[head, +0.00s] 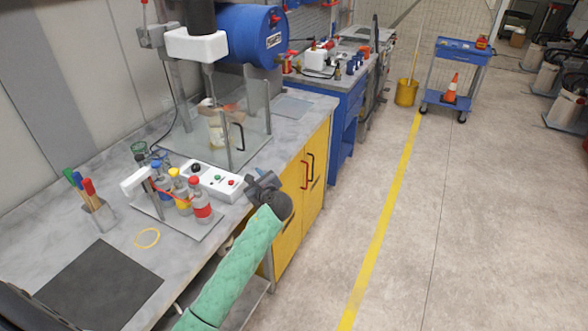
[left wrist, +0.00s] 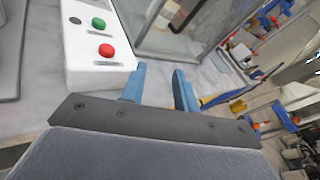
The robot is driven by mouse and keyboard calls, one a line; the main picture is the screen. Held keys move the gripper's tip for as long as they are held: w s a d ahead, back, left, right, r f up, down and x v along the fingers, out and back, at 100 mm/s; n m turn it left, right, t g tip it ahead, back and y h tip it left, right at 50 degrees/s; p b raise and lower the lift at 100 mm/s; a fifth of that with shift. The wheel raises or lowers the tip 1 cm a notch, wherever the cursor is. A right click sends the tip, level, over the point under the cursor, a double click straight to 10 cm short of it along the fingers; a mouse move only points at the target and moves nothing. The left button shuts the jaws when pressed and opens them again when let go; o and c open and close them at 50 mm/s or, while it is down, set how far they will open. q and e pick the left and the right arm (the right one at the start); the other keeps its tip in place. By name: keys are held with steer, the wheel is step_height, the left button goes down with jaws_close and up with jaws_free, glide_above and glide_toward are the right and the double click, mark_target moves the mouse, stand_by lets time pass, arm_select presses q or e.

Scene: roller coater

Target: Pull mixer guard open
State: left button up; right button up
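The mixer guard (head: 253,108) is a set of clear panels around the mixer (head: 196,45) on the grey bench. Its black handle (head: 240,136) is on the front side. In the left wrist view the guard (left wrist: 150,32) is at the top, with the dark handle (left wrist: 187,14) above and beyond the fingers. My left gripper (head: 261,182) is at the bench's front edge, below and right of the handle and apart from it. In the left wrist view its blue fingers (left wrist: 158,82) are spread with nothing between them. My right gripper is not in view.
A white control box (head: 213,182) with green and red buttons sits just left of my left gripper. Yellow cabinet doors (head: 303,180) are under the bench.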

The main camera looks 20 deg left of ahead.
arm_select(q)
steer(key=w+a+r+m+y+p, duration=0.2)
steer(key=w+a+r, duration=0.4)
steer(key=w+a, duration=0.3)
steer(key=shift+w+m+t+p, duration=0.4)
steer(key=shift+w+m+p, duration=0.15)
steer(key=shift+m+p, duration=0.2)
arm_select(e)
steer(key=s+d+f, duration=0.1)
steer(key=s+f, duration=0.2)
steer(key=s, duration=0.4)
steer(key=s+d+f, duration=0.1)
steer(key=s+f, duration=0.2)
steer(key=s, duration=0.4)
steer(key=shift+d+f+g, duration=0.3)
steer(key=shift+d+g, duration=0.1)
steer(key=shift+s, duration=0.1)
arm_select(q)
jaws_close()
